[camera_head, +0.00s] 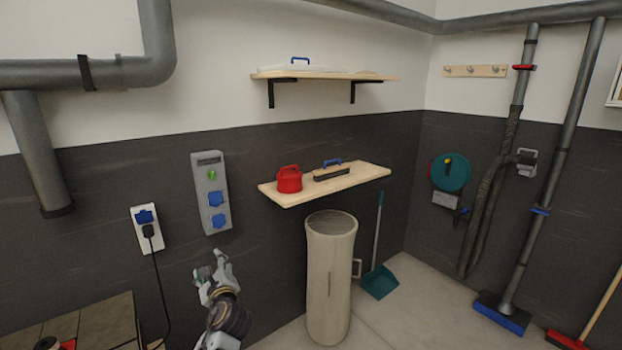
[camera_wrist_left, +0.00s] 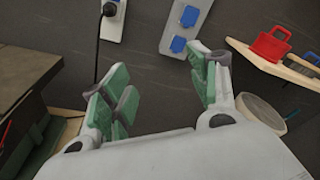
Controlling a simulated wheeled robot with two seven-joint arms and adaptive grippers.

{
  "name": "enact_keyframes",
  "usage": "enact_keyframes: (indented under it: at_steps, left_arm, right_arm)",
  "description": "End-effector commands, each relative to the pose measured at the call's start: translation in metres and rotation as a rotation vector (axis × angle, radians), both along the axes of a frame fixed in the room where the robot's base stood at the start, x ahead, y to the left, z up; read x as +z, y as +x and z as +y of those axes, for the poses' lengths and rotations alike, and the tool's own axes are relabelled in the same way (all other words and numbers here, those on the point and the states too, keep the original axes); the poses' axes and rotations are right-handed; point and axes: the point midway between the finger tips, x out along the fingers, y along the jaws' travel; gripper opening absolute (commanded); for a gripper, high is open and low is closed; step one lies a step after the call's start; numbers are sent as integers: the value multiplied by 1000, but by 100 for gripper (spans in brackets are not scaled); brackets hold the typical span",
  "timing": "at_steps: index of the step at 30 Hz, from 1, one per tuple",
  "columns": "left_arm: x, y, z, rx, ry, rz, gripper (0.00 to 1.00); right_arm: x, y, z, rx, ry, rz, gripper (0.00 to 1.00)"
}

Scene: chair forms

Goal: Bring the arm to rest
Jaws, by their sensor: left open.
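My left gripper (camera_head: 209,273) is in the lower middle-left of the head view, in front of the dark lower wall and below the grey socket box. It is open and empty, with its fingers pointing up. In the left wrist view its green-padded fingers (camera_wrist_left: 162,98) stand wide apart with nothing between them. My right gripper is not in view.
A grey socket box (camera_head: 211,194) and a plugged socket (camera_head: 147,229) are on the wall. A shelf (camera_head: 345,183) holds a red container (camera_head: 289,179) and a blue-handled tool (camera_head: 331,171). A tall beige bin (camera_head: 328,280) stands right of my gripper; a bench (camera_head: 100,322) is left.

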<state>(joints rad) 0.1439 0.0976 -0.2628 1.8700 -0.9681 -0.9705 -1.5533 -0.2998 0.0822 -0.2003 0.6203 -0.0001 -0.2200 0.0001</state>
Motion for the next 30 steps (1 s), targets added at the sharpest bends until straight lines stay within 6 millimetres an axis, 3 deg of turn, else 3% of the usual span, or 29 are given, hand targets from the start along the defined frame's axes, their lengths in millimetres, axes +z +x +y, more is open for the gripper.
enact_keyframes:
  at_steps: [8,14,23,30]
  left_arm:
    - [-14,15,-21,-71,-301,-139,60]
    - [-44,27,-38,-112,-540,-194,60]
    - [-113,41,-60,-121,-932,-221,60]
    - [-189,43,-73,-56,-1273,-207,60]
  right_arm:
    - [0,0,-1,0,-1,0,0]
    - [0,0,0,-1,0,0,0]
    - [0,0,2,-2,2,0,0]
    - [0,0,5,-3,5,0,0]
